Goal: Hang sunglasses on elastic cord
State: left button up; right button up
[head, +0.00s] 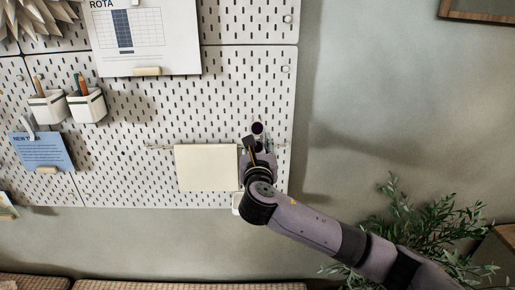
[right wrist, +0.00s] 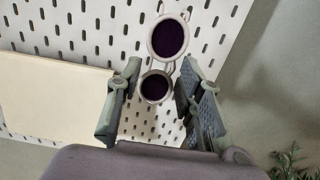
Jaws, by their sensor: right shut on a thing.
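The sunglasses (head: 257,128) have round dark lenses and a pale frame. In the right wrist view the sunglasses (right wrist: 168,39) stand on end, one lens above the other, with the lower lens between the fingers. My right gripper (head: 257,146) is shut on them in front of the pegboard; its fingers (right wrist: 160,98) flank the lower lens. The elastic cord (head: 160,147) runs level across the lower pegboard, behind the gripper. A cream card (head: 207,168) hangs at the cord, left of the gripper. Whether the sunglasses touch the cord is hidden. My left gripper is not in view.
The white pegboard (head: 150,110) ends just right of the gripper, with bare wall beyond. A rota sheet (head: 145,35), two white cups (head: 86,106) with pencils and a blue note (head: 42,152) are on it. A leafy plant (head: 430,225) stands lower right.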

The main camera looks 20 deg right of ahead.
aim_at(257, 140)
jog(key=shift+x, duration=1.8)
notch_tip(257, 140, down, 10)
jog(key=b, duration=0.4)
jog(key=shift+r, duration=0.2)
dwell(0.4)
jog(key=o, duration=1.3)
jog(key=shift+o, duration=0.2)
